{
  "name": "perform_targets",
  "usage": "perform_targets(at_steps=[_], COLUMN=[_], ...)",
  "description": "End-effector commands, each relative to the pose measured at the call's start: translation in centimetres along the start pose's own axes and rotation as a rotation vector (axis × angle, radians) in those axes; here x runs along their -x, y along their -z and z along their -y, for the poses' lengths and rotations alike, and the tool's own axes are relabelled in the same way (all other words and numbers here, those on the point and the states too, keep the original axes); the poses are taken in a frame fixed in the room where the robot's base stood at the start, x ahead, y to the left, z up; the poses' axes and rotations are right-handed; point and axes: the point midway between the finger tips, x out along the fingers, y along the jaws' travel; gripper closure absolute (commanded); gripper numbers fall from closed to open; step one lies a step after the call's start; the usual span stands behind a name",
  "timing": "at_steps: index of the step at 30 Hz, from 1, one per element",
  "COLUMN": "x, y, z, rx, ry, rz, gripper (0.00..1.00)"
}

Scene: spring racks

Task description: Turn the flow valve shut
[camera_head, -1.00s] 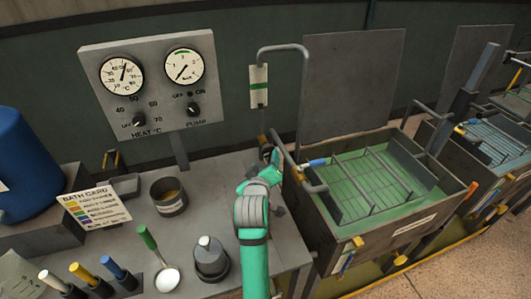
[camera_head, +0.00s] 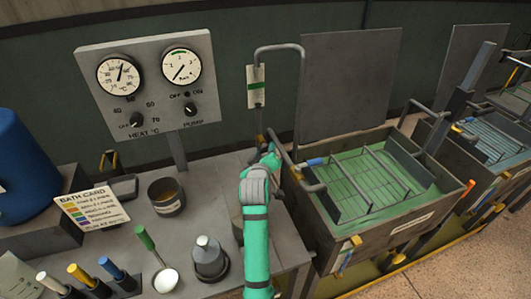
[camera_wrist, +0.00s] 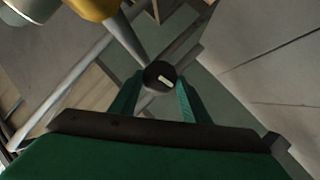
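The flow valve shows in the wrist view as a dark round knob (camera_wrist: 160,75) with a pale mark, at the base of a grey pipe. My gripper (camera_wrist: 160,80) has its two green fingers on either side of the knob, apart from each other. I cannot tell whether they touch it. In the head view my gripper (camera_head: 268,152) is at the foot of the upright pipe and hides most of the valve. Above it, on the pipe, is a flow gauge (camera_head: 256,88) with a green band.
Left are the gauge panel (camera_head: 145,80), a cup (camera_head: 166,196) and a grey weight-like piece (camera_head: 209,262). A grey plate (camera_head: 350,85) rises behind the tank.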

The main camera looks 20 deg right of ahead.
Motion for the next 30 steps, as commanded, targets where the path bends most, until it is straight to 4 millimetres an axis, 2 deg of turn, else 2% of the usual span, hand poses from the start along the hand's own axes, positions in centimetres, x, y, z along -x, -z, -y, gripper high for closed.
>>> perform_targets(at_steps=[1, 2, 8, 16, 25, 26, 27, 28, 30], x=[-0.01, -0.02, -0.06, -0.11, -0.14, -0.14, -0.12, -0.10, -0.07], y=[-0.10, -0.14, -0.30, -0.37, -0.33, -0.31, -0.24, -0.18, -0.03], z=[0.15, 0.12, -0.17, -0.48, -0.34, -0.30, -0.22, -0.15, 0.00], rx=[0.000, 0.000, -0.032, -0.222, -0.238, -0.237, -0.237, -0.236, -0.235], ry=[0.004, 0.003, 0.018, 0.124, 0.135, 0.135, 0.136, 0.137, 0.138], rz=[0.002, 0.003, 0.012, 0.048, 0.050, 0.050, 0.049, 0.049, 0.047], gripper=[0.75, 0.80, 0.80, 0.80, 0.80, 0.55, 0.45, 0.39, 0.39])
